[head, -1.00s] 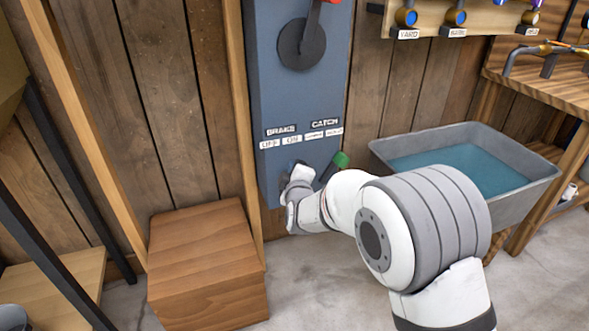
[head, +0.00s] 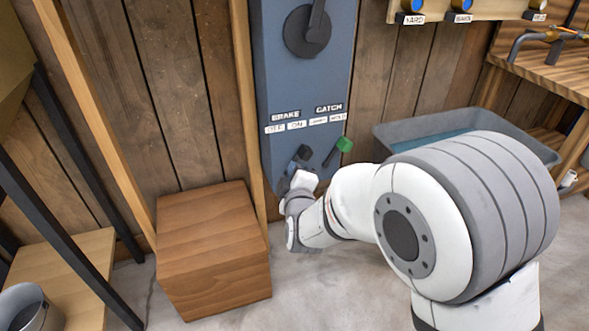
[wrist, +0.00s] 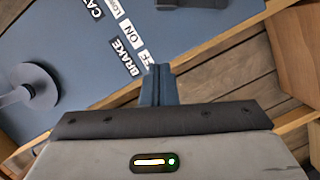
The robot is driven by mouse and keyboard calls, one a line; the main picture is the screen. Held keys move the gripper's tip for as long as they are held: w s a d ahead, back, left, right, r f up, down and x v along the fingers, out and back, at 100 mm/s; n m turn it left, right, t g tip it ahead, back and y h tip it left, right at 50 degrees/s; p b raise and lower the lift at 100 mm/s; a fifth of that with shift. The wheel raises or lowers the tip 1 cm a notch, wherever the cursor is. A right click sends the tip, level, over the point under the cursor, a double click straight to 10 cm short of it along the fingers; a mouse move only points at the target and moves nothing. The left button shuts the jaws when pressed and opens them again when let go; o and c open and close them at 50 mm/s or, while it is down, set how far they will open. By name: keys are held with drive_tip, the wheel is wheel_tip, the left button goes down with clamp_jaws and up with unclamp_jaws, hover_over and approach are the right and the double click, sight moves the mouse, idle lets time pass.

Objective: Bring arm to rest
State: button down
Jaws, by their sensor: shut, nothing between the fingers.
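My arm reaches in from the lower right of the head view and ends in my gripper (head: 299,160) at the foot of the blue control panel (head: 305,75). In the wrist view the fingers of my gripper (wrist: 157,75) are together and empty, with the panel (wrist: 70,45) behind them. The panel carries BRAKE and CATCH labels. A green-tipped lever (head: 344,145) stands just right of my gripper, apart from it. My wrist and the dark parts there partly hide the panel's bottom, so contact is unclear.
A wooden block (head: 212,250) stands on the floor left of my wrist. A grey tub (head: 545,150) of blue water is partly behind my arm. A dark disc with a handle (head: 306,32) is high on the panel. A metal bucket (head: 28,308) is at lower left.

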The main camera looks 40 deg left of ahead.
drive_tip(key=w+d+r+m+g+h+p, duration=0.15)
drive_tip(key=w+d+r+m+p, duration=0.35)
drive_tip(key=d, duration=0.5)
drive_tip(key=w+d+r+m+h+p, duration=0.2)
drive_tip(key=d+r+h+p, duration=0.15)
drive_tip(key=d+r, duration=0.5)
drive_tip(key=w+d+r+m+g+h+p, duration=0.15)
drive_tip(key=w+d+r+m+p, duration=0.35)
drive_tip(key=d, duration=0.7)
drive_tip(key=s+d+r+m+g+h+p, duration=0.1)
drive_tip(key=s+d+r+m+h+p, duration=0.2)
drive_tip(key=d, duration=0.5)
drive_tip(key=s+d+r+m+g+h+p, duration=0.1)
drive_tip(key=s+d+r+m+p, duration=0.2)
drive_tip(key=d, duration=0.5)
drive_tip(key=s+d+r+m+g+h+p, duration=0.1)
drive_tip(key=s+d+r+m+p, duration=0.1)
drive_tip(key=s+d, duration=0.3)
drive_tip(key=s+d+r+m+g+h+p, duration=0.1)
drive_tip(key=s+d+r+m+g+p, duration=0.1)
drive_tip(key=s+d, duration=0.4)
drive_tip(key=shift+s+d+r+m+p, duration=0.25)
drive_tip(key=shift+s+m+p, duration=0.35)
drive_tip(key=shift+s+p, duration=0.45)
drive_tip(key=shift+s, duration=0.1)
